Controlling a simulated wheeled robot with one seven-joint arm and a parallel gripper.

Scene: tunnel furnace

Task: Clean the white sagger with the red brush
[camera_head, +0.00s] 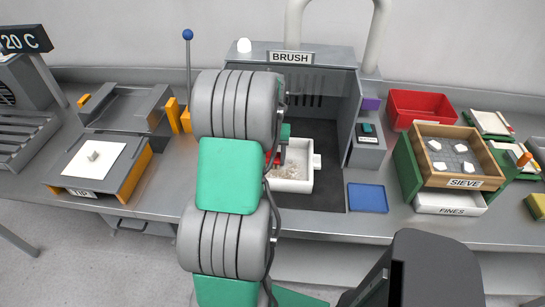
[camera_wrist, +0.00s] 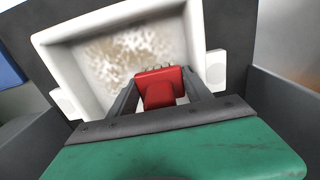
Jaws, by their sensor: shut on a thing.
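The white sagger (camera_head: 293,183) sits in the dark booth labelled BRUSH, with its opening upward. Brownish-grey residue is patchy on its inner floor, and the sagger (camera_wrist: 62,50) also shows in the wrist view. My gripper (camera_wrist: 160,98) is shut on the red brush (camera_wrist: 158,84), over the near edge of the sagger in that view. Pale bristle tips show just beyond the red block. In the head view the red brush (camera_head: 277,159) shows only in part; my arm hides much of it and the left part of the sagger.
The booth (camera_head: 344,128) has side walls close around the sagger. A blue mat (camera_head: 367,198) lies right of it. Further right are a red bin (camera_head: 420,106) and a wooden sieve box (camera_head: 426,130). A white plate (camera_head: 93,160) lies on a stand at left.

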